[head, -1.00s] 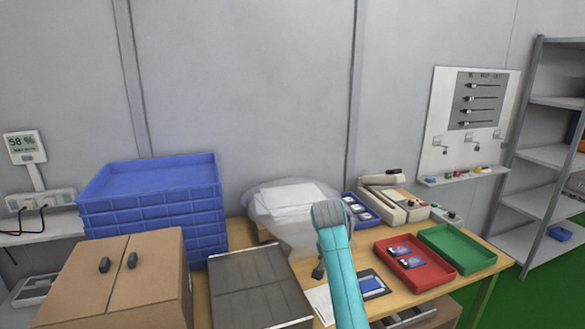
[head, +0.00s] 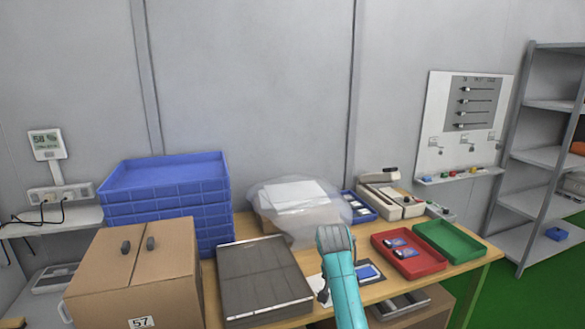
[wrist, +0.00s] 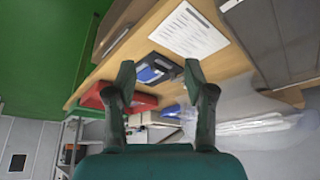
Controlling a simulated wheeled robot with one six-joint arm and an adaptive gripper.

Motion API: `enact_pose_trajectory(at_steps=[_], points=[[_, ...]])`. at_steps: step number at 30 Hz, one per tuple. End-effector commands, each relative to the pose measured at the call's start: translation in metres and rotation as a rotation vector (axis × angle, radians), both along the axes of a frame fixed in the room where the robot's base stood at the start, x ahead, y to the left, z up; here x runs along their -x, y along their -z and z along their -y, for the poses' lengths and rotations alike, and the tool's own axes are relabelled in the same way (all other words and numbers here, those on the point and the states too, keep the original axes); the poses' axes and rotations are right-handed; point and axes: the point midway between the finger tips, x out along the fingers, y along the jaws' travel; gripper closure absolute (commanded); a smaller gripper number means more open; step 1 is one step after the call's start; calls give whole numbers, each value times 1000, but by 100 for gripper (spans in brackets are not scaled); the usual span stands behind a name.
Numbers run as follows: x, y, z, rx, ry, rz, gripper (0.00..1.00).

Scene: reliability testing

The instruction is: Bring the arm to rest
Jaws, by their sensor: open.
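My gripper (wrist: 159,76) is open in the wrist view, its two dark fingers spread with nothing between them. Beyond the fingers the wrist view shows the wooden table (wrist: 180,60), a printed sheet (wrist: 187,31) and a dark tray with a blue item (wrist: 152,70). In the head view my teal arm (head: 343,285) rises from the bottom edge in front of the table (head: 462,264). The gripper's fingers are mostly hidden there behind the arm.
A red tray (head: 428,265) with blue-and-white packets and a green tray (head: 452,240) lie right of my arm. A clear bag (head: 305,230), a grey panelled case (head: 262,277), stacked blue crates (head: 165,185) and a cardboard box (head: 150,270) stand left. A shelf rack (head: 540,155) stands far right.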

Motion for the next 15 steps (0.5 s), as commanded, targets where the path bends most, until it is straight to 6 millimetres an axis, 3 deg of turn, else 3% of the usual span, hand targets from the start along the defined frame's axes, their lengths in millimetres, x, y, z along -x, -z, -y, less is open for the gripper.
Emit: enact_pose_trajectory(at_steps=[8,15], points=[[19,55,6,5,-43,39,46],[60,130,15,12,-106,105,46]])
